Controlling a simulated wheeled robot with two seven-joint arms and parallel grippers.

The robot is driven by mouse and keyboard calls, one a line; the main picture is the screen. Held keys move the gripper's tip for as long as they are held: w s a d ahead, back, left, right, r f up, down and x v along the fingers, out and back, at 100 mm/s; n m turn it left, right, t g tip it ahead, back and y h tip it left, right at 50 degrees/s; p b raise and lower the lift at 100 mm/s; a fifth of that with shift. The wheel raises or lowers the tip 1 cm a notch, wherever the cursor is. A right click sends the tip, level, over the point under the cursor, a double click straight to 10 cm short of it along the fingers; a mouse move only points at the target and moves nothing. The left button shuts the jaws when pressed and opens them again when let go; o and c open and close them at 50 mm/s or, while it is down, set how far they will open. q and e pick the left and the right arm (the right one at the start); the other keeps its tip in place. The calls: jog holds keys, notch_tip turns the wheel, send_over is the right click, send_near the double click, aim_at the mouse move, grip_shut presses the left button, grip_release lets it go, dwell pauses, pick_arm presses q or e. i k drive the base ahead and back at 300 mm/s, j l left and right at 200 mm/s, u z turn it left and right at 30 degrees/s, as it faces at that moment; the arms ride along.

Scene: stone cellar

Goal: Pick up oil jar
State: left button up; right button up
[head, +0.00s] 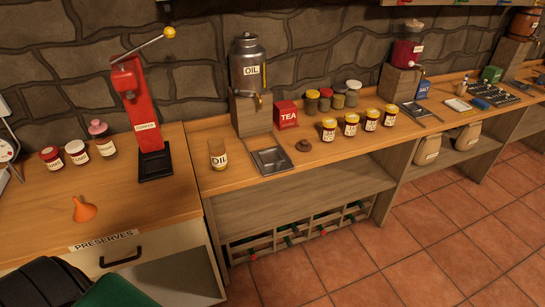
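A small clear glass jar labelled OIL (217,160) stands upright on the wooden counter, near its front edge and left of centre. It has a yellowish upper part, and no lid can be made out. Behind it, a large grey metal oil dispenser (247,55) with a tap stands on a wooden block (251,113). Neither of my grippers shows in the head view. Nothing touches the small jar.
A metal drip tray (270,161) and brown lid-like piece (304,146) lie right of the jar. A red TEA tin (286,114) stands behind. A red lever press (139,110), several jars and an orange funnel (84,209) are left. Counter around the jar's front is clear.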

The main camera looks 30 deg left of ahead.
aim_at(218, 154)
jog(key=u, duration=1.35)
jog(key=i+l, duration=0.05)
jog(key=l, duration=0.05)
